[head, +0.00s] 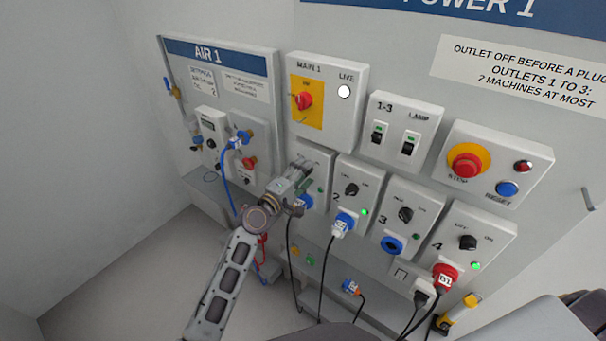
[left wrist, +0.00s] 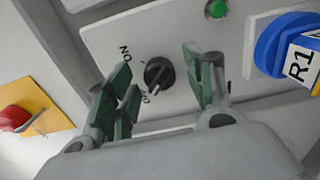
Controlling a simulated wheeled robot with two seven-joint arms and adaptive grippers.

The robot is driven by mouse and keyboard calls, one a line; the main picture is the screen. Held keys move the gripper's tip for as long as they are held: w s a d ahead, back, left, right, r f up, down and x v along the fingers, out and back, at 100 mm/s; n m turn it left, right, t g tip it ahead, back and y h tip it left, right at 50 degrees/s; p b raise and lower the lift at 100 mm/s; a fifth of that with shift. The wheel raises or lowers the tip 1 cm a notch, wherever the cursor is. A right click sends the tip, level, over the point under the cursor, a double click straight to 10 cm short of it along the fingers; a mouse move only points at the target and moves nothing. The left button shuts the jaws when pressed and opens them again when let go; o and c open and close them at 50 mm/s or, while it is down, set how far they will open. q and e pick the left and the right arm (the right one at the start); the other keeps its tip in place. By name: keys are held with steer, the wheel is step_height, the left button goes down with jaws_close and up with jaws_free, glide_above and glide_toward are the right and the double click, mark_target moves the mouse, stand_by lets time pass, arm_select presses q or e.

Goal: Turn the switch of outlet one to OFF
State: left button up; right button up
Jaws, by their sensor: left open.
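In the left wrist view, the black switch knob (left wrist: 159,72) of outlet one sits on its pale panel between ON and OFF lettering. Its pale mark appears to point down toward the OFF lettering. My left gripper (left wrist: 161,80) is open, with one green-padded finger on each side of the knob; I cannot tell whether they touch it. In the head view, my left gripper (head: 301,172) covers the knob and much of the outlet one panel (head: 322,158). The blue R1 plug (left wrist: 298,58) is in the socket beside the knob. My right gripper is not in view.
Outlet two (head: 350,188) stands close to the right of the gripper. The yellow MAIN 1 plate (head: 307,117) with its red switch is above. The air panel (head: 225,90) is at left. Cables hang below the outlets.

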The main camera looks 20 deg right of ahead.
arm_select(q)
steer(key=shift+s+a, duration=0.1)
steer(key=v, duration=1.1)
steer(key=shift+s+a, duration=0.25)
steer(key=shift+a, duration=0.05)
stand_by(0.8)
